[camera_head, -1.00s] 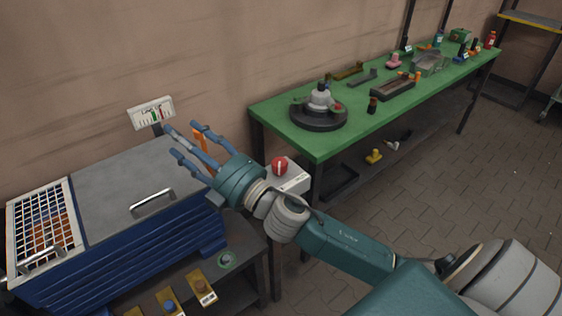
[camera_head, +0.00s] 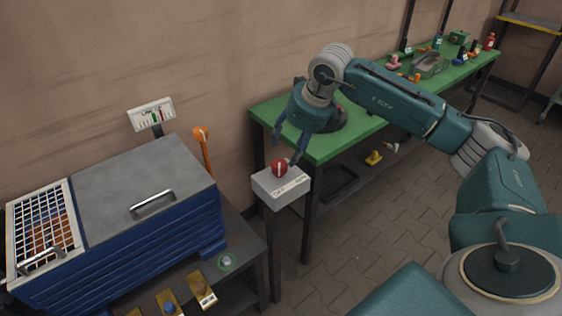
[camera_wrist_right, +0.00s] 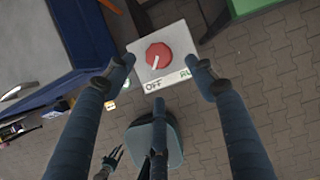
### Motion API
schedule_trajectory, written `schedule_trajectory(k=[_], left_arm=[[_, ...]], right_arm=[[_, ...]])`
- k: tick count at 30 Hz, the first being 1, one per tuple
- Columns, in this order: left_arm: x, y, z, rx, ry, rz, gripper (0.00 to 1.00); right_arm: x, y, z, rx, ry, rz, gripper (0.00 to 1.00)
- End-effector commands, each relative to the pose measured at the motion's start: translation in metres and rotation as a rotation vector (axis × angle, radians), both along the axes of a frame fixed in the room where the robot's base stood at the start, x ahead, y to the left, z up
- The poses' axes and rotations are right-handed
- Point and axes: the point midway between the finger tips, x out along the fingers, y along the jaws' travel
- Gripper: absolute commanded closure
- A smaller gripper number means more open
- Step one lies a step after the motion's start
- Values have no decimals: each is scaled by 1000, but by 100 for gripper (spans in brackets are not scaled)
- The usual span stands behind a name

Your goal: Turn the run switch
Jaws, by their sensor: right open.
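The run switch is a red round knob (camera_head: 279,168) with a white pointer mark, on top of a pale grey box (camera_head: 287,190) on a post. In the right wrist view the knob (camera_wrist_right: 158,57) shows its mark slanting down-left toward the OFF label; a green label, partly hidden by a finger, is at the right. My right gripper (camera_head: 287,146) is open and empty just above the box, pointing down. In the right wrist view its fingers (camera_wrist_right: 163,70) are spread around the knob, with no visible contact. My left gripper is not in the head view.
Left of the box is a blue machine (camera_head: 130,245) with a grey lid, a mesh-covered section and an orange-topped lever (camera_head: 203,145). A gauge (camera_head: 151,113) stands behind it. A green workbench (camera_head: 320,148) with parts on it is close behind and right of the box.

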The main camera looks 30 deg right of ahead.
Motion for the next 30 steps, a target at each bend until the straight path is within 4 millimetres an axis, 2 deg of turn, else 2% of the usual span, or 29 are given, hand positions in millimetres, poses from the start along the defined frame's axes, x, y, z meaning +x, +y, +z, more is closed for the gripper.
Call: schedule_trajectory(k=[6,12,18,26,30], left_arm=[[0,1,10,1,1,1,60],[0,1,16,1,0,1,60],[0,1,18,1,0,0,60],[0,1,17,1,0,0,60],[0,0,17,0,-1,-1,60]], right_arm=[[15,4,-39,3,4,2,45],[27,7,-68,5,2,3,45],[33,8,-80,4,-1,4,45],[34,8,-82,4,-1,4,45],[33,8,-82,4,-1,4,71]])
